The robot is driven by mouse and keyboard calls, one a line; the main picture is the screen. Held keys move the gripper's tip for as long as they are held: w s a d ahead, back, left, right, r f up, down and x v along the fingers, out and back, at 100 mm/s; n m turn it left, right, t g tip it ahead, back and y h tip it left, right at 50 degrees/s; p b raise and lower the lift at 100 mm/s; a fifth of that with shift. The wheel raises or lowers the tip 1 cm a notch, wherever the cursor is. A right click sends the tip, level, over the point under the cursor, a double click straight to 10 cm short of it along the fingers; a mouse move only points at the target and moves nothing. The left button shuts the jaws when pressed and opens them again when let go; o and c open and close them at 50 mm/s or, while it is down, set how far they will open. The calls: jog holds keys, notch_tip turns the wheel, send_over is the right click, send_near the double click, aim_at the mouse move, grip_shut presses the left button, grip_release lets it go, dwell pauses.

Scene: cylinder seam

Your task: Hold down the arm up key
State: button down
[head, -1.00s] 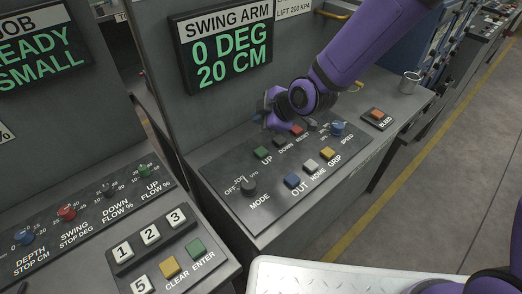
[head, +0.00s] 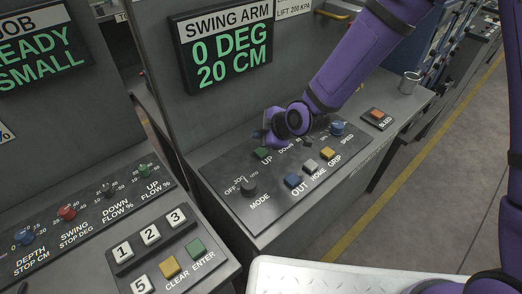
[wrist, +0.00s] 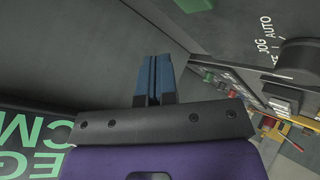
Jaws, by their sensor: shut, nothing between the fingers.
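The green UP key (head: 263,154) is on the sloped panel (head: 225,180) under the SWING ARM display (head: 222,45), which reads 0 DEG, 20 CM. My gripper (head: 258,135) is shut and empty, just behind and above the UP key in the head view. I see no contact with the key. My wrist covers the DOWN and RESET keys in the head view.
The MODE knob (head: 249,188), blue OUT key (head: 292,180), white HOME key (head: 311,167) and yellow GRIP key (head: 327,153) share the panel. The blue SPEED knob (head: 337,128) is at its right. A BLEED button (head: 376,115) and metal cup (head: 410,82) stand further right.

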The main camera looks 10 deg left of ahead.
aim_at(260, 152)
jog(key=shift+f, duration=1.65)
dwell(0.9)
jog(key=shift+f, duration=0.4)
jog(key=shift+f, duration=0.45)
dwell(4.7)
